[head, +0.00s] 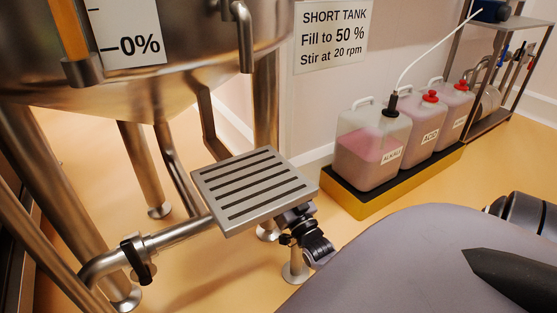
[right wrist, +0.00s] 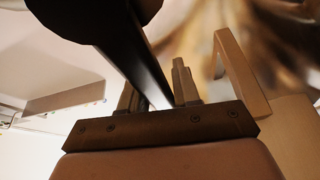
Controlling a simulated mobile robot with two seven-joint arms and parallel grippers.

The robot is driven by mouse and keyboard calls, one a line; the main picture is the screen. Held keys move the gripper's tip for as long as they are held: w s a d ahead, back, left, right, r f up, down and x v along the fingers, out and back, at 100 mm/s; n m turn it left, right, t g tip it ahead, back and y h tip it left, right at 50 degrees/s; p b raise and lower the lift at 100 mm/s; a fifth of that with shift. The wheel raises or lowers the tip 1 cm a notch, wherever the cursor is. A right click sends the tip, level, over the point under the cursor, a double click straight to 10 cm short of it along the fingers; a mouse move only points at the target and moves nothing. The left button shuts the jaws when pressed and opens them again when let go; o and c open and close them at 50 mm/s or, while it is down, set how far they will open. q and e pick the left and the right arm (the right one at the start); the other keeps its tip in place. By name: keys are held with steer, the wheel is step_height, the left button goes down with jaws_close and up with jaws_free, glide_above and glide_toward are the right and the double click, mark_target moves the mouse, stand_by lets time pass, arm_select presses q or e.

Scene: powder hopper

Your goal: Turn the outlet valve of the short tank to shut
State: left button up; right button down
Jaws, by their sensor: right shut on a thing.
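A steel tank (head: 150,90) fills the upper left of the head view. A sign (head: 333,38) on the wall beside it reads SHORT TANK. A steel outlet pipe (head: 180,235) runs below it and carries a black lever (head: 138,258), with no gripper visible on it. In the right wrist view my right gripper (right wrist: 157,88) is shut on a long black bar (right wrist: 125,55), with a dark round part above. I cannot tell which part in the head view this bar is. My left gripper is not in view.
A slotted metal plate (head: 255,190) covers part of the pipe, with dark fittings (head: 312,240) below it. Tank legs (head: 145,165) stand on the floor. Labelled canisters (head: 372,145) sit in a yellow tray (head: 345,205) along the wall. Open floor lies between.

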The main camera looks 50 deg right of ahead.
steer(key=c, duration=1)
jaws_free()
steer(key=shift+s+d+h, duration=0.15)
steer(key=shift+d+h, duration=0.25)
steer(key=shift+d, duration=0.4)
steer(key=shift+o, duration=0.2)
steer(key=shift+m, duration=0.3)
steer(key=shift+r, duration=0.1)
steer(key=v, duration=0.7)
steer(key=shift+a+p, duration=0.15)
steer(key=shift+p, duration=0.3)
steer(key=shift+s, duration=0.1)
